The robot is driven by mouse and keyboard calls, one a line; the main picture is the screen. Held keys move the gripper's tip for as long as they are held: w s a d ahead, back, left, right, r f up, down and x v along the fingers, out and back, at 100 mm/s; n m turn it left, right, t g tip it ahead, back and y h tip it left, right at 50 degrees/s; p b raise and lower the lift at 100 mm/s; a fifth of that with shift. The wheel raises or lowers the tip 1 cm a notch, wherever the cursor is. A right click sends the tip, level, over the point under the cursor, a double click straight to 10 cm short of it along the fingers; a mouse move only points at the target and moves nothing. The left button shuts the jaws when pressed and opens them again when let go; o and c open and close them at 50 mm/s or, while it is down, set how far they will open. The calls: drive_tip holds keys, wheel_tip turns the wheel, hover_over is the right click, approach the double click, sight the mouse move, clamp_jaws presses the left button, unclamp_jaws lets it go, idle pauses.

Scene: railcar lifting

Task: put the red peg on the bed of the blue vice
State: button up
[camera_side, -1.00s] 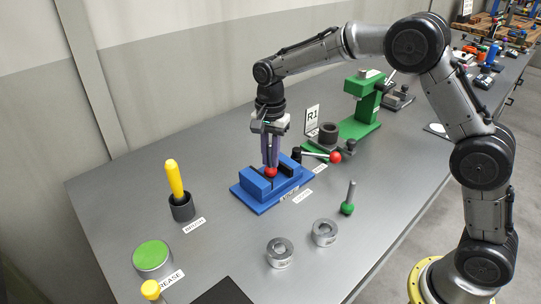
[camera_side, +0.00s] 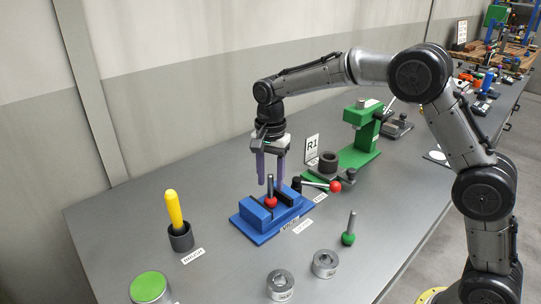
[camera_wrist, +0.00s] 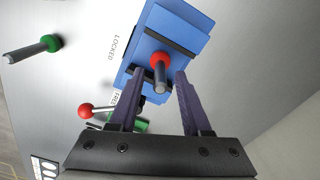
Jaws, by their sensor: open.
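The red peg (camera_side: 270,203) stands upright, its red ball end down and its grey shaft up, on the bed of the blue vice (camera_side: 262,237), in the gap between the jaw blocks. In the wrist view the red peg (camera_wrist: 158,60) shows against the blue vice (camera_wrist: 177,25), its shaft pointing toward the camera. My gripper (camera_side: 270,186) is open just above the vice, one finger on each side of the shaft. In the wrist view my gripper (camera_wrist: 160,74) has clear space between its fingers and the peg. The exact contact under the ball is hidden.
The vice's lever with a red knob (camera_side: 335,186) sticks out to the right. A green peg (camera_side: 348,238) and two steel rings (camera_side: 325,264) stand in front. A yellow-handled brush (camera_side: 174,208) in a dark cup is at left. A green press (camera_side: 362,130) stands behind right.

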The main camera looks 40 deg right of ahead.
wheel_tip(320, 180, up, 9)
drive_tip(key=shift+f, duration=0.1)
drive_tip(key=shift+r, duration=0.3)
drive_tip(key=shift+s+r, duration=0.2)
drive_tip(key=shift+s, duration=0.05)
drive_tip(key=s+d+r+n+t, duration=0.2)
drive_tip(key=s+r+n, duration=0.15)
drive_tip(key=s, duration=0.45)
drive_tip(key=s+d+r+n+t, duration=0.15)
drive_tip(key=s+n, duration=0.25)
drive_tip(key=s, duration=0.5)
drive_tip(key=s+d+f+n+t, duration=0.1)
drive_tip(key=s+f+n, duration=0.2)
drive_tip(key=s, duration=0.4)
drive_tip(key=s+d+f+n+t, duration=0.1)
drive_tip(key=s+f+n, duration=0.2)
drive_tip(key=s, duration=0.4)
drive_tip(key=shift+f, duration=0.3)
